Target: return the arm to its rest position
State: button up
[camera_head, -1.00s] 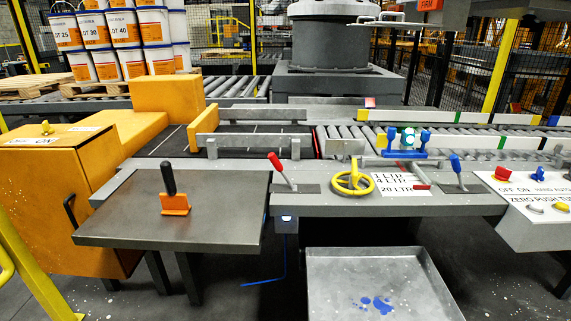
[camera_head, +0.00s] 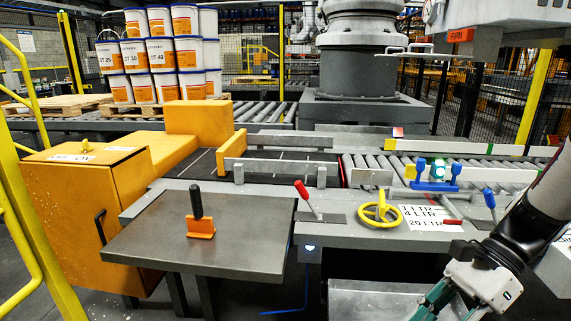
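My arm comes in at the right edge of the head view. My gripper (camera_head: 440,298), with a white body and teal fingers, is at the lower right, in front of the grey bench. Its fingers run down to the bottom edge of the picture and the tips are cut off. I cannot tell whether it is open or shut, and I see nothing held in it. The arm hides part of the bench and the white panel at the right.
A steel side table (camera_head: 165,245) carries an orange-based black handle (camera_head: 199,215). The bench has a red lever (camera_head: 308,198), yellow handwheel (camera_head: 381,212) and blue lever (camera_head: 489,200). A metal tray (camera_head: 365,300) is below. Stacked pails (camera_head: 160,55) stand at the back left.

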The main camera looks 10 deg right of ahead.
jog(key=s+a+r+n+t+h, duration=0.1)
jog(key=s+a+r+n+h, duration=0.4)
jog(key=n, duration=0.4)
jog(key=s+a+r+n+t+h, duration=0.1)
jog(key=s+a+r+n+h, duration=0.2)
jog(key=s+n, duration=0.5)
notch_tip(320, 180, up, 21)
jog(key=w+n+t+h+p, duration=0.1)
jog(key=n+t+p, duration=0.1)
jog(key=p, duration=1.8)
jog(key=shift+w+d+t, duration=0.3)
jog(key=shift+w+t, duration=0.1)
jog(key=shift+t, duration=0.5)
